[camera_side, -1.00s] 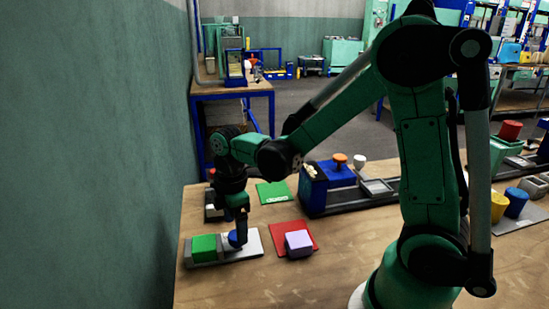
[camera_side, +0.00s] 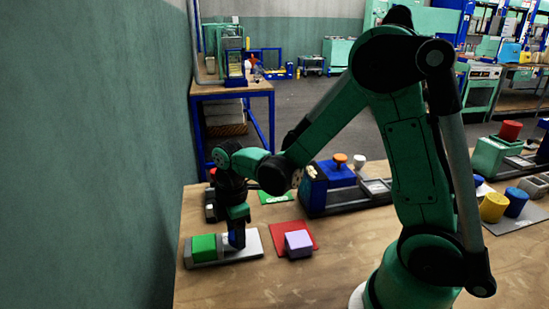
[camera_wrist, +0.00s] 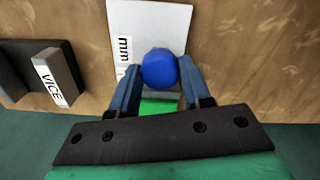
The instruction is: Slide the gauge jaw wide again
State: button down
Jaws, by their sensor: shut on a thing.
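The gauge is a light grey plate (camera_side: 253,241) lying on the table near the left wall, with a green block (camera_side: 203,247) at its left end. A round blue knob (camera_wrist: 159,68) stands beside the green block. In the wrist view the plate (camera_wrist: 150,25) carries an "mm" label, and part of the green block (camera_wrist: 158,107) shows below the knob. My gripper (camera_wrist: 160,76) is shut on the blue knob, one finger on each side. In the side view the fingers (camera_side: 236,239) cover most of the knob.
A vice (camera_wrist: 55,78), labelled VICE, stands left in the wrist view. A red mat (camera_side: 285,230) with a lilac block (camera_side: 298,243) lies right of the gauge. A green mat (camera_side: 275,197) and a blue press (camera_side: 315,190) stand behind. The front of the table is clear.

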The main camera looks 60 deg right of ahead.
jog(key=shift+s+d, duration=1.05)
jog(key=shift+c, duration=2)
grip_release()
jog(key=shift+r, duration=0.1)
notch_tip(320, 180, up, 5)
jog(key=shift+r, duration=0.2)
jog(key=a+r+m+t, duration=0.1)
jog(key=m+t, duration=0.1)
jog(key=m, duration=0.2)
jog(key=s+a+r+m+t, duration=0.1)
jog(key=r+m+t, duration=0.1)
jog(key=m, duration=0.2)
jog(key=s+a+r+m+t, duration=0.1)
jog(key=r+m+t, duration=0.1)
jog(key=m+t, duration=0.1)
jog(key=shift+s+a+r+m, duration=0.1)
jog(key=shift+s+a+m, duration=0.2)
jog(key=shift+m, duration=0.2)
